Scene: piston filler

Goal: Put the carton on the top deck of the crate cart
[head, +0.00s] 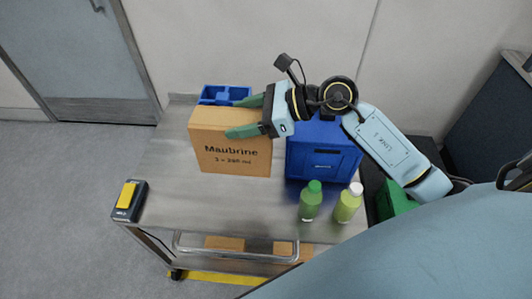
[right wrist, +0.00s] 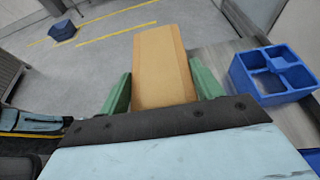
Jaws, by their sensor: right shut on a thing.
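The carton (head: 231,156) is a brown box with "Maubrine" printed on its front. It stands upright over the top deck (head: 165,170) of the steel cart, near the back. I cannot tell whether its base touches the deck. My right gripper (head: 240,116) reaches in from the right, its green fingers on either side of the carton's upper part, shut on it. In the right wrist view the carton (right wrist: 162,70) sits between the two fingers. My left gripper is not in view.
A blue crate (head: 322,160) stands close right of the carton, and a blue divided holder (head: 225,93) behind it. Green (head: 310,203) and yellow-green (head: 347,205) bottles stand at the front right. A yellow-topped device (head: 128,200) is at the left corner.

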